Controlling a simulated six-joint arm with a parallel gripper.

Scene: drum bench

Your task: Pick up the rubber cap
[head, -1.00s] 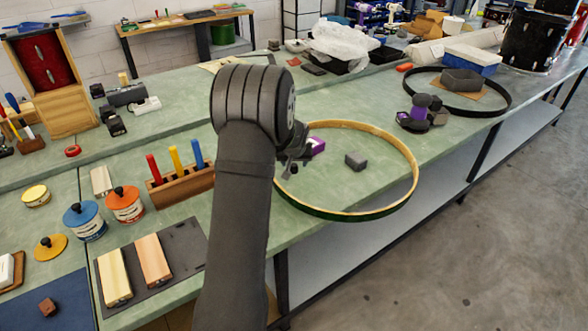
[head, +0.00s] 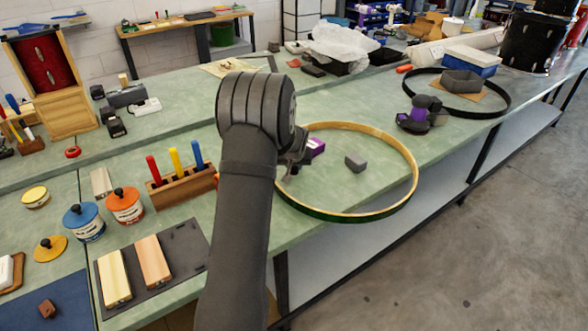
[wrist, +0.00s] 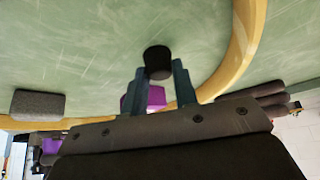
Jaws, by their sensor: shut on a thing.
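The rubber cap (wrist: 158,62) is a small black cylinder in the wrist view. It sits between the tips of my gripper (wrist: 160,82), which is shut on it. In the head view my gripper (head: 288,170) is mostly hidden behind my own arm, near the left inner side of the wooden hoop (head: 417,180). The cap cannot be made out clearly there, and I cannot tell its height over the bench.
A purple block (head: 316,145) and a grey block (head: 356,163) lie inside the hoop. A wooden rack with colored handles (head: 183,187) stands left of my arm. A purple and dark tool (head: 422,114) stands to the right. Bench surface inside the hoop is largely clear.

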